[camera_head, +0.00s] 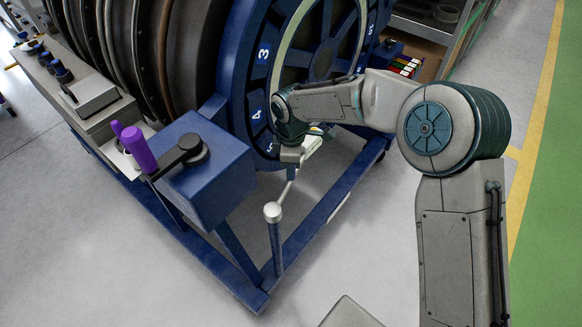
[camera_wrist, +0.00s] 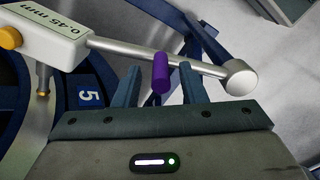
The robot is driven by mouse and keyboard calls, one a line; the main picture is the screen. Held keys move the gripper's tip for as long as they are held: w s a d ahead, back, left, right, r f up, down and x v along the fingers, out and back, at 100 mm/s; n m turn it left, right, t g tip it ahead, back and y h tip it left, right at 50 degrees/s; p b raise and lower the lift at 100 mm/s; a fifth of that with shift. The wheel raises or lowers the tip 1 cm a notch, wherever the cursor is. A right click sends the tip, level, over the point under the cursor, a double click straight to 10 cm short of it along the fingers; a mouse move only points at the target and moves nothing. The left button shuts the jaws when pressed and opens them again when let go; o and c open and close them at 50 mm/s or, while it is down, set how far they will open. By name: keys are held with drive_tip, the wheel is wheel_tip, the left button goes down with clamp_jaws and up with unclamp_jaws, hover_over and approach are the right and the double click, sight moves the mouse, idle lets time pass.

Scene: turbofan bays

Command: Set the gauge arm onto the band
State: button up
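The gauge arm is a silver rod (camera_wrist: 190,65) from a round knob (camera_wrist: 240,78) to a white box (camera_wrist: 45,38) labelled 0.45 mm. In the head view its knob (camera_head: 272,212) tops a post on the blue stand, and the box (camera_head: 312,142) is partly hidden near the engine ring. A purple grip (camera_wrist: 160,74) sticks out from the rod. My gripper (camera_wrist: 158,78) is open, its fingers on either side of the grip with visible gaps; it also shows in the head view (camera_head: 291,156). A pale band (camera_head: 283,48) lines the ring inside blue numbered plates.
A blue crank box (camera_head: 205,175) with a purple handle (camera_head: 138,150) stands at left, beside a grey bench (camera_head: 92,100). Blue frame rails (camera_head: 325,205) run along the floor. A shelf (camera_head: 425,28) stands behind my arm. Floor at right is clear.

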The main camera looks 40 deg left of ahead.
wheel_tip(320, 180, up, 12)
idle(0.3)
idle(0.4)
drive_tip(key=w+d+r+m+t, duration=0.1)
drive_tip(key=w+d+r+m, duration=0.25)
drive_tip(key=d, duration=0.55)
drive_tip(key=w+d+r+m, duration=0.2)
drive_tip(key=d+m, duration=0.2)
drive_tip(key=d, duration=0.5)
drive_tip(key=w+d+r+m+t, duration=0.1)
drive_tip(key=w+d+r+m, duration=0.15)
drive_tip(key=d, duration=0.55)
drive_tip(key=s+d+m, duration=0.4)
drive_tip(key=d+m, duration=0.1)
drive_tip(key=d, duration=0.3)
drive_tip(key=s+d+m+p, duration=0.1)
drive_tip(key=s+d+m, duration=0.3)
drive_tip(key=d, duration=0.5)
drive_tip(key=s+d+m, duration=0.4)
drive_tip(key=d+m, duration=0.2)
drive_tip(key=d, duration=0.2)
drive_tip(key=shift+d+f+m+t+p, duration=0.2)
drive_tip(key=shift+f+m+t+p, duration=0.15)
drive_tip(key=shift+m+t, duration=0.05)
